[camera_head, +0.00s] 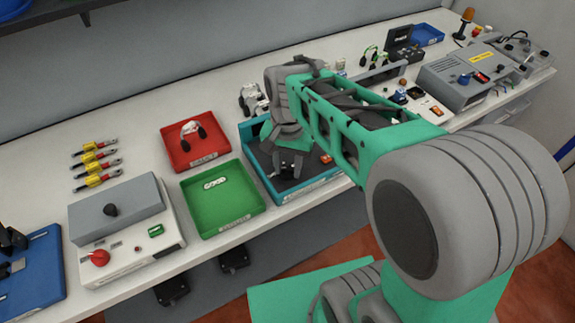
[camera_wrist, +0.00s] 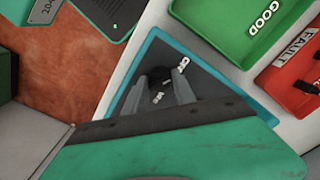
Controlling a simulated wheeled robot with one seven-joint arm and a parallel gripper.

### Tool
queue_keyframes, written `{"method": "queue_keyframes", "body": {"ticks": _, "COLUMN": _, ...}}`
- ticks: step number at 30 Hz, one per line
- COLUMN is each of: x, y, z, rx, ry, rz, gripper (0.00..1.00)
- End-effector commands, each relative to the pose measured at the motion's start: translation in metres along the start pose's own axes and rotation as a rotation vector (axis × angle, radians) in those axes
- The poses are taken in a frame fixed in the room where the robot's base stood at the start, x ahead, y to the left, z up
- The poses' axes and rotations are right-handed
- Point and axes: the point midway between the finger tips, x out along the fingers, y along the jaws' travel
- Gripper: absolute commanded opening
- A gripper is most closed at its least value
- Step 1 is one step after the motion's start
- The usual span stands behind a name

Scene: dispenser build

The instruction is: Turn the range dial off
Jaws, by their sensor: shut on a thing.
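My gripper (camera_head: 288,165) is low at the blue-rimmed tray (camera_head: 245,134), with its fingers pointing down into it. In the wrist view its two fingers (camera_wrist: 166,92) are shut on a dark object (camera_wrist: 160,74), too dim to identify. No dial is clearly labelled as the range dial. A grey instrument (camera_head: 465,80) at the back right has a blue knob (camera_head: 464,79). My gripper is away from all these knobs.
A green GOOD tray (camera_head: 240,209) and a red FAULT tray (camera_head: 205,160) stand left of my gripper. Yellow-handled tools (camera_head: 95,168) lie behind the grey box. My arm hides part of the bench on the right.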

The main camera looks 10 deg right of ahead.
Motion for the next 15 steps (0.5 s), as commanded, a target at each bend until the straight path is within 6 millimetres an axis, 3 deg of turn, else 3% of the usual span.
{"method": "queue_keyframes", "body": {"ticks": 8, "x": -0.0007, "y": -0.0004, "z": -0.0003, "rx": -0.002, "ry": 0.001, "rz": -0.001, "gripper": 0.00}}
{"method": "queue_keyframes", "body": {"ticks": 9, "x": -0.0007, "y": -0.0004, "z": -0.0003, "rx": -0.002, "ry": 0.001, "rz": -0.001, "gripper": 0.34}}
{"method": "queue_keyframes", "body": {"ticks": 15, "x": -0.0004, "y": -0.0002, "z": -0.0002, "rx": -0.001, "ry": 0.001, "rz": -0.001, "gripper": 0.50}}
